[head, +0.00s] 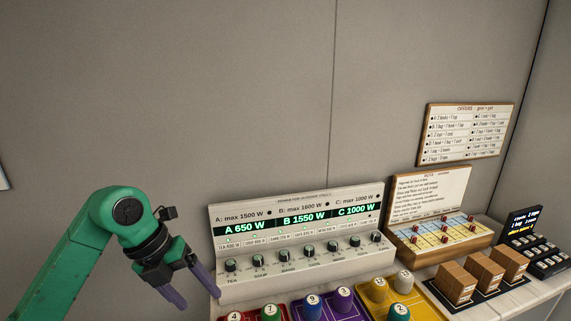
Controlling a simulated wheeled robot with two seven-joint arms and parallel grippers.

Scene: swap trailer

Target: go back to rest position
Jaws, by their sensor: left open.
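My left gripper (188,289) comes in from the left on a green arm, at the lower left of the head view. Its dark fingers with purple tips point down and are apart, with nothing seen between them. It is just left of the pale control panel (300,265), over the near side of the counter. The lower ends of the fingers are close to the bottom edge of the view. My right gripper is not in view.
The panel has several knobs and green readouts. Coloured trays with numbered cylinders (312,301) stand in front of it. A wooden board with notes (431,195), brown boxes (483,272) and a small black display device (524,222) stand right.

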